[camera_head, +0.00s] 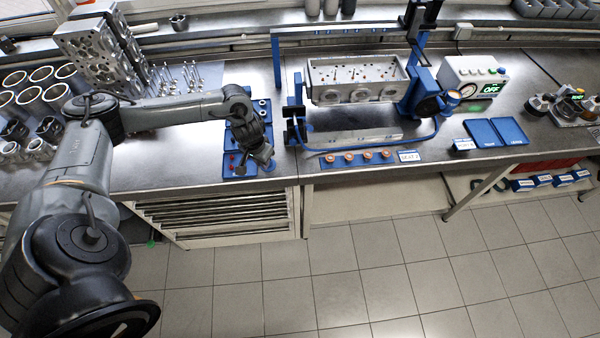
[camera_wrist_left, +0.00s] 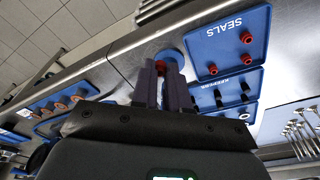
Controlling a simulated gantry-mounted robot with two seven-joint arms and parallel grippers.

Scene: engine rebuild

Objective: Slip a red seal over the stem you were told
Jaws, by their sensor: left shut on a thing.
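My left gripper (camera_head: 262,155) hangs above the front edge of the workbench, beside the blue trays. In the left wrist view its fingers (camera_wrist_left: 165,82) are shut on a small red seal (camera_wrist_left: 161,66), mostly hidden between the fingertips. The blue SEALS tray (camera_wrist_left: 212,50) lies beside the fingers and holds 3 clear red seals, one at its upper right (camera_wrist_left: 247,38). In the head view the tray (camera_head: 229,170) is partly covered by my wrist. The grey cylinder head (camera_head: 357,93) with several upright stems sits in a blue stand, to the right of my left gripper. My right gripper is not in view.
A blue KEEPERS tray (camera_wrist_left: 227,90) adjoins the SEALS tray. A blue strip with several copper-coloured rings (camera_head: 368,156) lies before the stand. Loose valves (camera_head: 180,78) stand at the back left.

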